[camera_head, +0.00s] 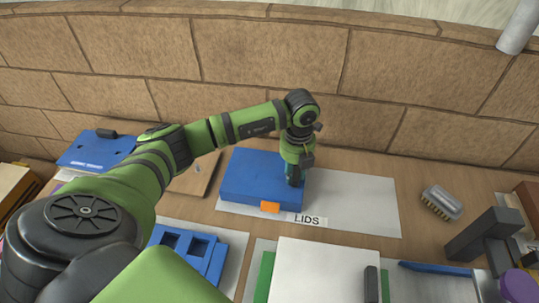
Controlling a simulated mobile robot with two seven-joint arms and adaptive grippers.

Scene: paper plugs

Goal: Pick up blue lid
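The blue lid (250,178) is a flat blue block on a white sheet marked "LIDS" (306,220), in the middle of the head view. A small orange tab (270,207) shows at its front edge. My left arm reaches in from the left and bends down over the lid. My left gripper (294,178) points down at the lid's right end and overlaps it in the picture. Its fingertips are small and partly hidden, so I cannot tell whether they are closed on the lid. My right gripper is not in view.
A blue tray with square recesses (218,262) lies at the front left, partly behind my arm. Another blue piece (80,152) lies at the far left. A white panel (322,270) is in front. A brush (442,203) lies at right. A brick wall (270,60) closes the back.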

